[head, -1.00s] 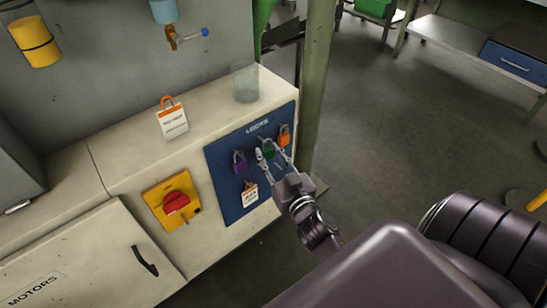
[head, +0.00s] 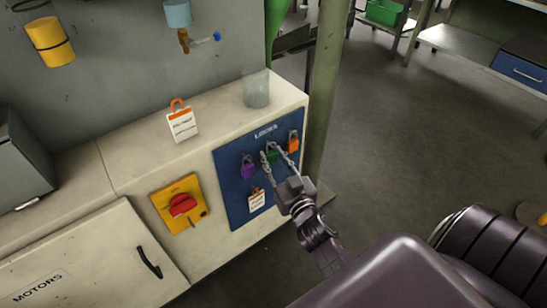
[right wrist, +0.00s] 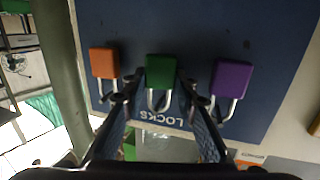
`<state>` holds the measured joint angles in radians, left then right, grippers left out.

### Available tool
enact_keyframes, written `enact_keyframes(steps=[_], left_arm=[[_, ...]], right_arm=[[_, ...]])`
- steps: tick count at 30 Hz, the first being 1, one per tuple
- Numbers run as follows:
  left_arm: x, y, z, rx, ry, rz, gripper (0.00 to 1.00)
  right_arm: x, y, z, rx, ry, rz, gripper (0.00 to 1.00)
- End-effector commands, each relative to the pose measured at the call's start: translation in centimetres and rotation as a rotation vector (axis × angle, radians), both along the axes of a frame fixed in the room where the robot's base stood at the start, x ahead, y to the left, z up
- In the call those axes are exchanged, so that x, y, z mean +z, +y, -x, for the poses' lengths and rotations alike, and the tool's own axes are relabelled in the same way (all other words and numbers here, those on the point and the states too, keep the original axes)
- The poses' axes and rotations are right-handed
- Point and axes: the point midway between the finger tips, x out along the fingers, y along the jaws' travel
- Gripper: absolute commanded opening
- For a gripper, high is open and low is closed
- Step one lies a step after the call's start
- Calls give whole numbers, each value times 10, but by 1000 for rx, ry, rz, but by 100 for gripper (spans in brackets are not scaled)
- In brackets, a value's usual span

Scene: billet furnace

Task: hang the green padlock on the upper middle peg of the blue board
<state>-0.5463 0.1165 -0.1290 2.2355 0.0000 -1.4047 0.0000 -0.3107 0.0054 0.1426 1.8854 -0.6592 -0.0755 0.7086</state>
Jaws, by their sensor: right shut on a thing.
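The blue board (head: 232,205), marked LOCKS, is on the front of the pale cabinet. The green padlock (head: 272,156) is at the upper middle of the board, between a purple padlock (head: 248,168) and an orange padlock (head: 293,142). My right gripper (head: 270,152) is shut on the green padlock. The right wrist view shows the board upside down, with the green padlock (right wrist: 160,70) between the fingertips and its shackle towards LOCKS. I cannot tell whether the shackle is around the peg. My left gripper is not in view.
A tag with an orange hasp (head: 257,199) hangs low on the board. Another tagged hasp (head: 181,121) and a clear glass (head: 256,88) stand on the cabinet top. A red switch (head: 183,204) is left of the board. A green post (head: 325,90) rises close at right.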

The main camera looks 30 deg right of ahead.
Motion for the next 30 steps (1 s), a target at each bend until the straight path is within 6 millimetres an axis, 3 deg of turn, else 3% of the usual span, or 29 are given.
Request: enact_keyframes(steps=[6,7,12,23,30], left_arm=[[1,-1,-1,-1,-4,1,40],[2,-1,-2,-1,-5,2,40],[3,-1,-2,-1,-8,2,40],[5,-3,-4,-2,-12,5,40],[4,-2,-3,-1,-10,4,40]], right_arm=[[0,0,0,0,0,0,1],[0,0,0,0,0,0,28],[0,0,0,1,0,0,46],[-1,1,4,0,2,-1,47],[0,8,41,-1,4,-4,47]])
